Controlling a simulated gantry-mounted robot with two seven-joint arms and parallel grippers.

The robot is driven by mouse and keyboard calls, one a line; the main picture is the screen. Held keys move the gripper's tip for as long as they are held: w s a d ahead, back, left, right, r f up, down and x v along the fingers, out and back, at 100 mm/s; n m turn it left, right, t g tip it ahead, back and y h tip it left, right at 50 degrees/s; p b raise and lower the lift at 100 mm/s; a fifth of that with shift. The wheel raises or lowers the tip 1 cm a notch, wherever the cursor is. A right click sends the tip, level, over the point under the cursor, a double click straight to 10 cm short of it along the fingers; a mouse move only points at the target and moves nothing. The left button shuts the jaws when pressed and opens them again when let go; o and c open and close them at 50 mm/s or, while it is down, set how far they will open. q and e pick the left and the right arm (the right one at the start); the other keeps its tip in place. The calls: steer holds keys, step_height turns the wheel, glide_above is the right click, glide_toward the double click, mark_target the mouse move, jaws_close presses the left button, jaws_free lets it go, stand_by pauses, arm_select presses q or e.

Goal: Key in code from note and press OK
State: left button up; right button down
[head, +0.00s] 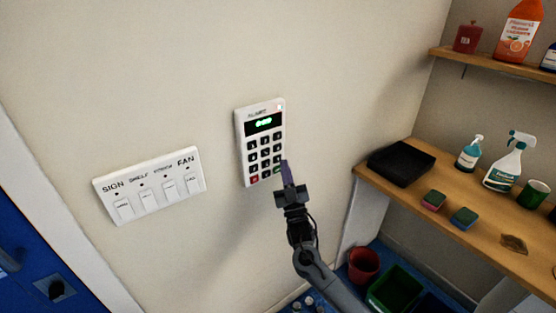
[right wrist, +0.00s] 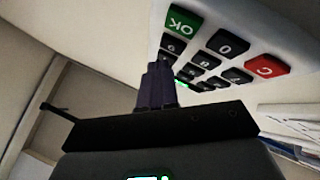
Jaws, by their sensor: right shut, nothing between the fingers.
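A white keypad (head: 240,150) is mounted on the wall, with dark keys and a lit green display (head: 264,124) whose characters are too blurred to read. A red key (head: 254,180) is at its bottom left. The right wrist view shows the keypad close up, with the green OK key (right wrist: 181,22), a 0 key and the red C key (right wrist: 267,66). My right gripper (head: 285,163) is shut and empty, its fingertips at the keypad's lower right edge near the OK key. The fingers (right wrist: 158,85) appear apart from OK in the wrist view. I see no readable note. My left gripper is out of view.
A labelled switch panel (head: 148,211) is on the wall left of the keypad. To the right, a wooden shelf (head: 400,198) holds a black tray (head: 401,162), sponges and bottles. Bins stand below it.

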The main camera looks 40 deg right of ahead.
stand_by(0.5)
stand_by(0.3)
steer(key=shift+w+f+b, duration=0.1)
steer(key=shift+w+b, duration=0.25)
steer(key=shift+b, duration=0.1)
steer(key=shift+w, duration=0.1)
steer(key=shift+w, duration=0.1)
stand_by(0.4)
